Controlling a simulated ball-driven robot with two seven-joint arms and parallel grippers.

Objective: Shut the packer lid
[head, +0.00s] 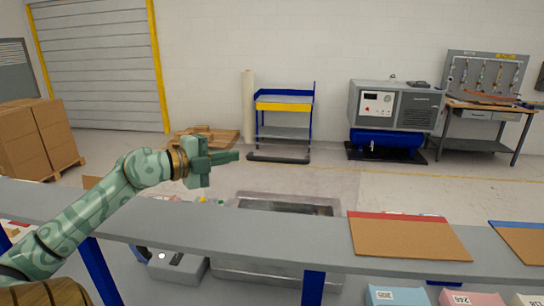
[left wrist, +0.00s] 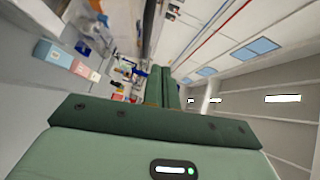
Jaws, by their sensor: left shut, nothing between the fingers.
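The likely packer is a clear, silvery box behind and below the grey shelf. Its upper rim (head: 285,198) shows above the shelf with a dark inside, and its lower part (head: 270,272) shows beneath. The shelf hides its middle, so I cannot tell exactly how the lid stands. My left gripper (head: 236,156) is shut and empty, pointing right, in the air above and left of the box's rim, apart from it in the picture. Its closed fingers also show in the left wrist view (left wrist: 168,88). My right gripper is not in view.
The grey shelf (head: 180,227) runs across the front. Cardboard sheets with a red edge (head: 405,238) and a blue edge (head: 520,243) lie on its right part. A grey unit (head: 180,267) sits below it. Blue posts (head: 313,287) stand beneath. The air above the shelf's right is free.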

